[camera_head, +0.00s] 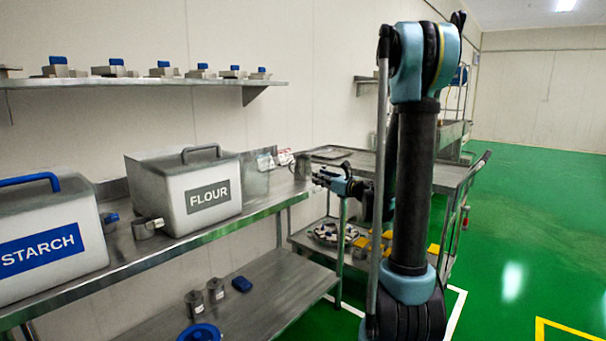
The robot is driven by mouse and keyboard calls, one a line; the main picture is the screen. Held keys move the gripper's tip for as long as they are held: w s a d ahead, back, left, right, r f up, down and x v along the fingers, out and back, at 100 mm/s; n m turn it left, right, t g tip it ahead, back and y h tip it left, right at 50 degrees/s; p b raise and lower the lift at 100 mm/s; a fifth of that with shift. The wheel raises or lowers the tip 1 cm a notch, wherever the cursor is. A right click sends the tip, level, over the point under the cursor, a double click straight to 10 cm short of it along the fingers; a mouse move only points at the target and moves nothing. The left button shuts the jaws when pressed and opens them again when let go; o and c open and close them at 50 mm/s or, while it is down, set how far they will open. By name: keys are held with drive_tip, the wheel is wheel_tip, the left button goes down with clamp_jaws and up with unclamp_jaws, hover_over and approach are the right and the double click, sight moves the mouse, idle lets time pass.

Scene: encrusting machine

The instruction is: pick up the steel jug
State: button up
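A small steel vessel (302,166), which looks like the steel jug, stands upright near the right end of the upper steel table. My gripper (318,177) is just to the right of it and points left toward it. The gripper is small in the view, and I cannot tell whether its fingers are open or shut, or whether they touch the vessel.
The flour bin (178,190) and starch bin (45,245) stand on the table (258,208). Small steel weights (215,290) and a blue item (241,284) lie on the lower shelf. A steel cart (448,176) stands behind my arm. Green floor at right is clear.

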sight(300, 168)
drive_tip(key=x, duration=1.7)
drive_tip(key=shift+s+a+f, duration=0.1)
drive_tip(key=shift+f, duration=0.05)
clamp_jaws()
